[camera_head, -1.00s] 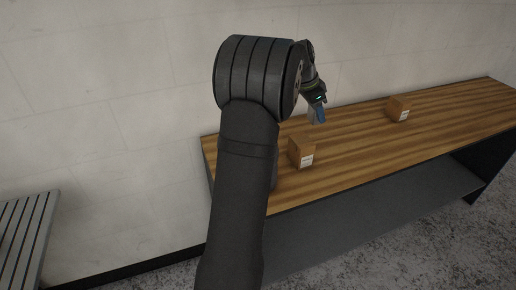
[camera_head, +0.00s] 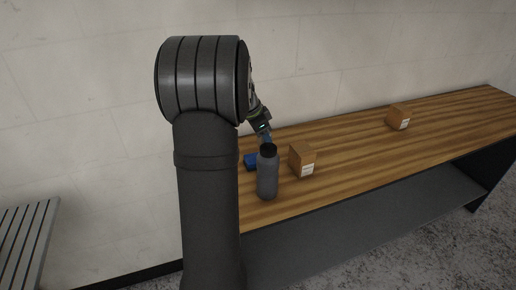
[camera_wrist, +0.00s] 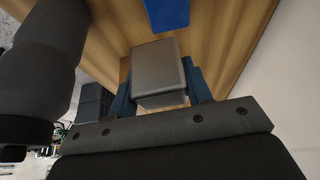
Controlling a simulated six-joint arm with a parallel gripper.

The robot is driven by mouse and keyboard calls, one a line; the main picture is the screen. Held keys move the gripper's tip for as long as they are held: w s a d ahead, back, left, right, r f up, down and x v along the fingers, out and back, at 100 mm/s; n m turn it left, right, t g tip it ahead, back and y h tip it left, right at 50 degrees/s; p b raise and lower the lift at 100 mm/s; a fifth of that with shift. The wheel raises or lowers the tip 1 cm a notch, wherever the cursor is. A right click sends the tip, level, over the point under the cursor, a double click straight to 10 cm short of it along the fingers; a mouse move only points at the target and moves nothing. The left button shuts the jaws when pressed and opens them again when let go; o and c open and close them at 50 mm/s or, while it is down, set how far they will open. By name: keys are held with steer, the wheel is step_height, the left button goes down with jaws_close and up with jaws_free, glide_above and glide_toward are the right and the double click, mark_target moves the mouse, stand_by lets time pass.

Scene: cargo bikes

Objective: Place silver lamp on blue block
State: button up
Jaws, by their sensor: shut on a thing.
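The silver lamp (camera_wrist: 158,72), a small grey box-like thing, is held between the two blue fingers of my gripper (camera_wrist: 156,80) in the wrist view. My gripper also shows in the head view (camera_head: 265,139), low over the table's left part, behind the bottle's top. The lamp cannot be made out in that view. The blue block (camera_wrist: 167,12) is ahead of the lamp at the top of the wrist view, with a gap between them in the picture. In the head view the blue block (camera_head: 250,161) lies on the table, left of the bottle and partly hidden.
A dark grey bottle (camera_head: 267,178) stands close to the block and also looms at the left of the wrist view (camera_wrist: 40,60). A cardboard box (camera_head: 302,160) is right of it, another (camera_head: 398,118) farther right. The wooden table (camera_head: 350,150) is clear between the boxes.

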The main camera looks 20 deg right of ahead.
steer(key=shift+w+a+f, duration=0.4)
steer(key=shift+w+f, duration=0.05)
steer(key=shift+w, duration=0.15)
steer(key=shift+w+a+f, duration=0.35)
steer(key=shift+w+f, duration=0.05)
steer(key=shift+w, duration=0.15)
steer(key=shift+f, duration=1.95)
steer(key=shift+f, duration=0.1)
steer(key=o, duration=1)
steer(key=v, duration=1.2)
